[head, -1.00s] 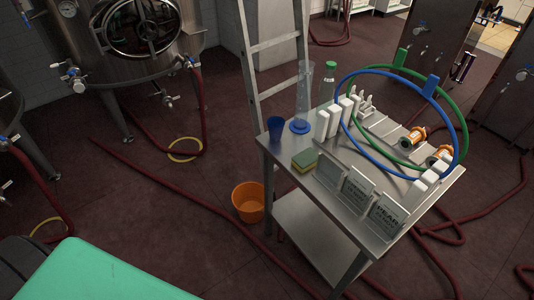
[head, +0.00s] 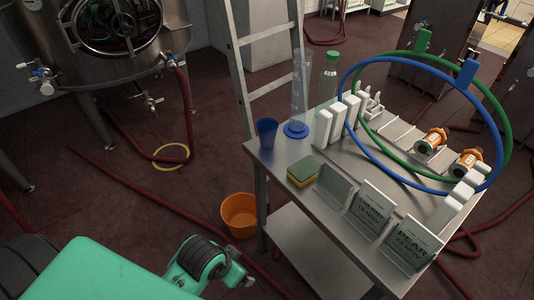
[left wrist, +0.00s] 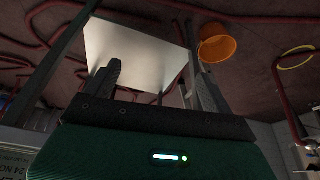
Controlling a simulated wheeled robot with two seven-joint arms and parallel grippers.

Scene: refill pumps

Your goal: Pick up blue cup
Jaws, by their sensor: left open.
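The blue cup (head: 267,132) stands upright on the near left corner of the steel table (head: 283,215) in the head view. A blue round base with a tall clear cylinder (head: 300,95) is just right of it. My left gripper (left wrist: 157,62) shows in the left wrist view with its two dark fingers apart and nothing between them. Beyond the fingers is the table's pale lower shelf (left wrist: 135,50). The cup cannot be made out in that view. In the head view only a green and black part of my arm shows at the bottom. My right gripper is not in view.
A yellow-green sponge (head: 303,172), a green-capped bottle (head: 329,78), label signs (head: 371,208) and large blue and green hoops crowd the table. An orange bucket (head: 239,214) stands on the floor left of it. A ladder (head: 262,45) stands behind. Red hoses cross the floor.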

